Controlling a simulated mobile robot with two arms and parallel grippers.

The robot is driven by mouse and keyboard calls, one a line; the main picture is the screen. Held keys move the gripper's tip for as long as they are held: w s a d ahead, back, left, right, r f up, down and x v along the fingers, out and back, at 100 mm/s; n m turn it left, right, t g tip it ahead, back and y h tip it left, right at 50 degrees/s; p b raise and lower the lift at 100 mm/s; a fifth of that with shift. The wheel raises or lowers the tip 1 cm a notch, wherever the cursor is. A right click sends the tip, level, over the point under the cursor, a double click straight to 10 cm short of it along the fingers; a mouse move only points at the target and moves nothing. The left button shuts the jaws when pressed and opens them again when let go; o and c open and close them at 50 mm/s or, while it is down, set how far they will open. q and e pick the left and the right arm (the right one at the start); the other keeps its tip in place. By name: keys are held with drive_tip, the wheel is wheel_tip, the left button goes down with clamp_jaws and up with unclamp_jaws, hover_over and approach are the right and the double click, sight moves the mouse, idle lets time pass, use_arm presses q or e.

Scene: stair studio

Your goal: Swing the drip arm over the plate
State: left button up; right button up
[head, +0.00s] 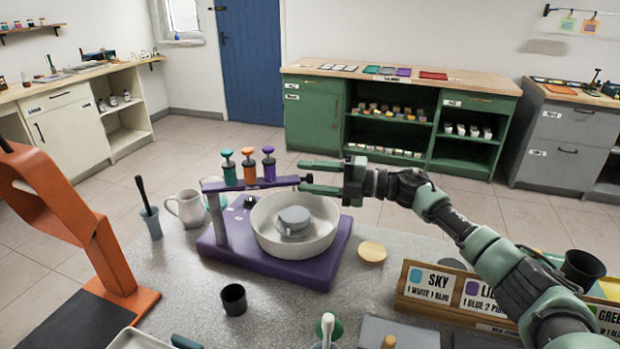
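The purple drip arm (250,184) reaches right from a post on the purple base (215,246). It carries teal, orange and purple plungers and has a dark knob (307,179) at its free end. The arm runs along the back of a white round basin (318,243), not over its middle. A grey round plate (293,218) sits in the middle of the basin. My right gripper (301,177) is open, its fingers spread on either side of the knob. I cannot tell whether they touch it. My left gripper is not in view.
An orange stand (78,215) rises at the left. White jugs (187,208) and a grey cup with a dark handle (151,222) stand left of the base. A black cup (233,299), a tan disc (372,251) and a wooden card holder (440,308) are in front and right.

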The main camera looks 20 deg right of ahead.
drive_tip(key=shift+s, duration=0.15)
drive_tip(key=b+v, duration=0.1)
drive_tip(key=v, duration=0.6)
drive_tip(key=shift+d, duration=0.35)
drive_tip(key=shift+s+f, duration=0.1)
drive_tip(key=shift+s, duration=0.1)
